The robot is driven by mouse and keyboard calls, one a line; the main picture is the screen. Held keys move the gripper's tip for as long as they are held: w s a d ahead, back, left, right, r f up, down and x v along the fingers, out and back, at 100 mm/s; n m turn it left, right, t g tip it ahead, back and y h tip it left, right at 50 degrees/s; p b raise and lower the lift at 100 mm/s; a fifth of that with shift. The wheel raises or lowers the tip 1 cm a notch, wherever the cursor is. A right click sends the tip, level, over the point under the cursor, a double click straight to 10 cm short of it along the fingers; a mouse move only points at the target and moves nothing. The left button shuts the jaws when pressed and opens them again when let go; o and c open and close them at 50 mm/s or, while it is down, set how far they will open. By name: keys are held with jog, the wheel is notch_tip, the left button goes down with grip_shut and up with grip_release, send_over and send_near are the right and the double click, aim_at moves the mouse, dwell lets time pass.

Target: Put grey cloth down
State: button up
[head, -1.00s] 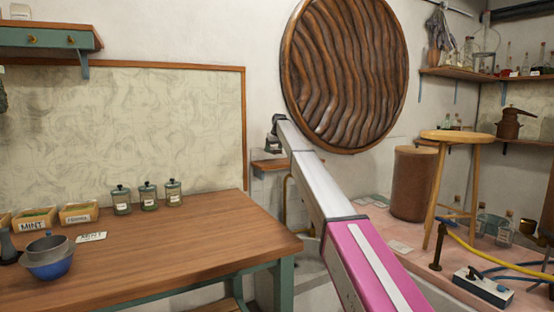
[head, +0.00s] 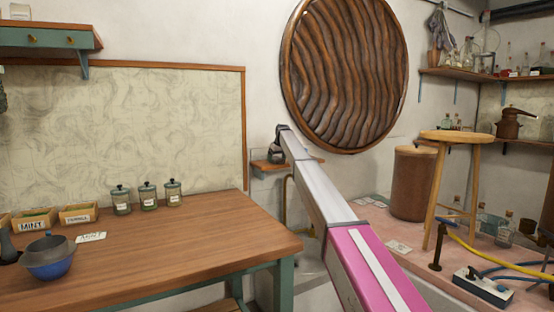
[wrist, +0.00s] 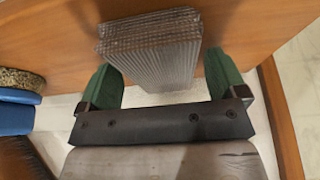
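The grey cloth (wrist: 165,60) is a folded, ribbed bundle between the two green fingers of my gripper (wrist: 157,72) in the wrist view. The fingers are spread to about its width, and their tips sit close along both its sides. A brown wooden surface lies behind the cloth; whether the cloth touches it I cannot tell. In the head view my gripper (head: 277,155) is small and dark, at a small wooden wall shelf (head: 302,161). The cloth cannot be made out clearly there.
A wooden table (head: 170,240) at left holds several jars, labelled boxes and a blue bowl (head: 48,268). A round carved wood panel (head: 345,75) hangs above my arm. A stool (head: 440,190) and a brown bin (head: 412,185) stand at right.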

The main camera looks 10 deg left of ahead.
dwell(0.3)
jog(key=v, duration=1.2)
jog(key=s+d+f+m+g, duration=0.1)
jog(key=s+d+f, duration=0.5)
jog(key=s+f, duration=0.45)
jog(key=s+d+f+m+h, duration=0.1)
jog(key=s+d+f, duration=0.55)
jog(key=f, duration=0.65)
jog(key=s+d+f+m+g, duration=0.1)
jog(key=s+d+f, duration=0.4)
jog(key=s+f, duration=0.55)
jog(key=s+d+f+m, duration=0.1)
jog(key=s+d+f, duration=0.3)
jog(key=s, duration=0.9)
jog(key=s+d+f+m+g+h, duration=0.1)
jog(key=s+d+f, duration=0.4)
jog(key=s+f, duration=0.5)
jog(key=s+d+f+m, duration=0.1)
jog(key=s+d+f, duration=0.4)
jog(key=s, duration=1.2)
notch_tip(320, 180, down, 3)
jog(key=shift+s+r+m+g+h, duration=0.15)
jog(key=shift+s+m+g+h, duration=0.15)
jog(key=shift+s+m+g, duration=0.1)
jog(key=shift+o, duration=0.3)
jog(key=shift+d, duration=0.1)
